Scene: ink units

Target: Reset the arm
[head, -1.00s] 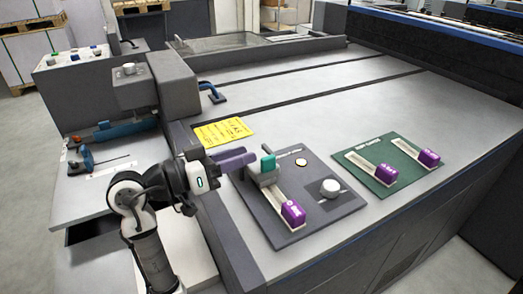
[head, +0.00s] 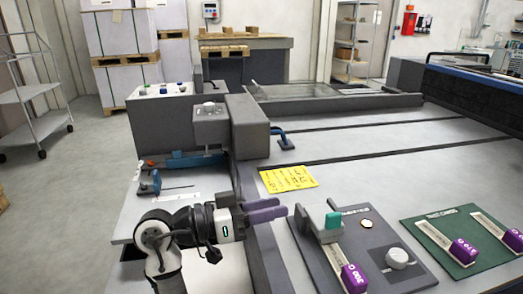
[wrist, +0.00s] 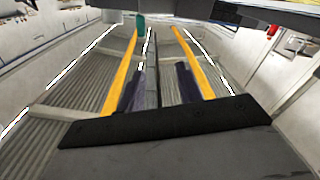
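My gripper (head: 266,209) is at the lower middle of the head view, held out over the machine's left edge with its purple fingers pointing right. It is just left of a teal-topped lever block (head: 331,221) on the dark panel, and a small gap shows between them. In the wrist view the two dark fingers of my gripper (wrist: 162,85) stand apart with nothing between them, so it is open and empty. A teal piece (wrist: 140,22) shows beyond the fingers at the top of the wrist view. My arm is bent at the bottom left.
A dark panel (head: 385,283) has a purple tag (head: 354,277) and a round knob (head: 398,258). A green panel (head: 438,266) lies to its right. A yellow sign (head: 288,179) lies behind my gripper. A grey box housing (head: 247,127) rises further back.

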